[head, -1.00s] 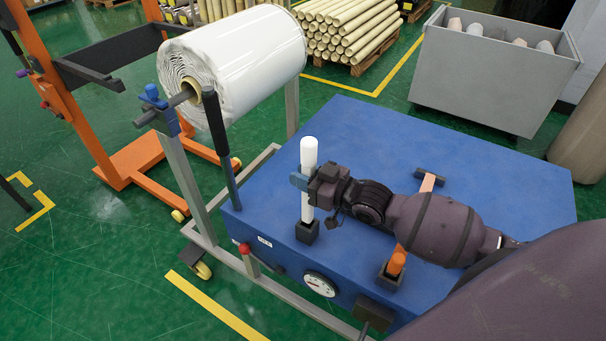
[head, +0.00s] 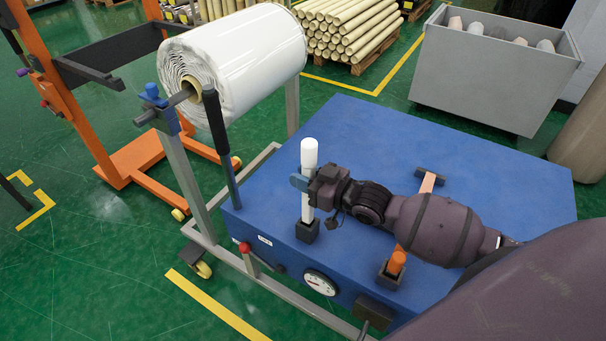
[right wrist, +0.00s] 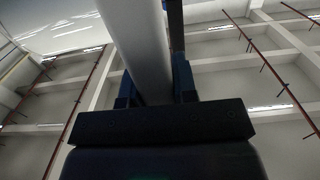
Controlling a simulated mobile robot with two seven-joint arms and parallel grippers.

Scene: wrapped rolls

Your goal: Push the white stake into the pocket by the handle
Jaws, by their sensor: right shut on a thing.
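The white stake (head: 309,153) stands upright on the blue table, with a thicker white handle at its top. Its lower end meets the black pocket (head: 307,231) near the table's front left edge; how deep it sits inside is hidden. My right gripper (head: 300,183) is shut on the stake just below the thick handle. In the right wrist view the white stake (right wrist: 142,40) runs up between the blue fingers. My left gripper is not in view.
A dark upright bar (head: 219,145) and a white wrapped roll (head: 245,60) are at the left.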

